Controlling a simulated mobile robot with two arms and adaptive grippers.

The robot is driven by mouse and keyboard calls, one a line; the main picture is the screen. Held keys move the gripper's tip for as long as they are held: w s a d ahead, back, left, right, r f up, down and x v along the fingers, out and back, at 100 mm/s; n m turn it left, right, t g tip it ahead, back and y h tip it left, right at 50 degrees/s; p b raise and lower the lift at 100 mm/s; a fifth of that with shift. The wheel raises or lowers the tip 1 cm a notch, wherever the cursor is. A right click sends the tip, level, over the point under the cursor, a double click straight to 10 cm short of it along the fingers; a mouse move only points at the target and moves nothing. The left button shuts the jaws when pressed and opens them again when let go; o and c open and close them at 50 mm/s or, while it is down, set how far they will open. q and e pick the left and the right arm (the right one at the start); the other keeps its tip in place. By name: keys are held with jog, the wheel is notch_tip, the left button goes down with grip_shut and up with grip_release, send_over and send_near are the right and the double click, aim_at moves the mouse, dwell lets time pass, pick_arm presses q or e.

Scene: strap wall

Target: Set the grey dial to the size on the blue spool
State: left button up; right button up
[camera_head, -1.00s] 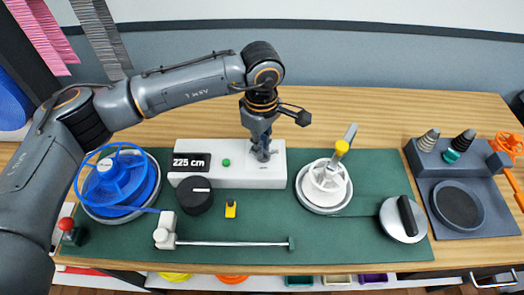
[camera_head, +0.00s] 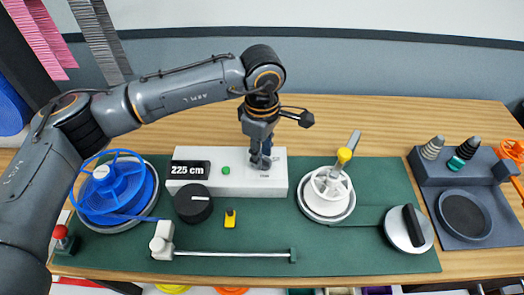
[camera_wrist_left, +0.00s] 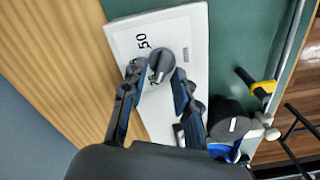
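The blue spool (camera_head: 113,188) stands on a round plate at the left of the green mat, with a small pale label on its hub that is too small to read. The white box (camera_head: 230,187) shows "225 cm" on its black display (camera_head: 190,167). My left gripper (camera_head: 264,162) points down over the box's right part and hides the grey dial there. In the left wrist view the grey dial (camera_wrist_left: 161,61) has a pale pointer line and printed numbers beside it, one reading 50. My left gripper (camera_wrist_left: 159,76) is open, its fingers on either side of the dial; contact is unclear.
A black knob (camera_head: 193,203) sits in front of the box, with a yellow-and-black piece (camera_head: 230,218) beside it. A metal rod (camera_head: 235,253) lies along the mat's front. A white spool (camera_head: 327,192) and round lidded disc (camera_head: 408,228) stand right. A grey tray (camera_head: 462,215) holds cones.

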pick_arm(q)
notch_tip(320, 180, up, 12)
dwell(0.7)
dwell(0.4)
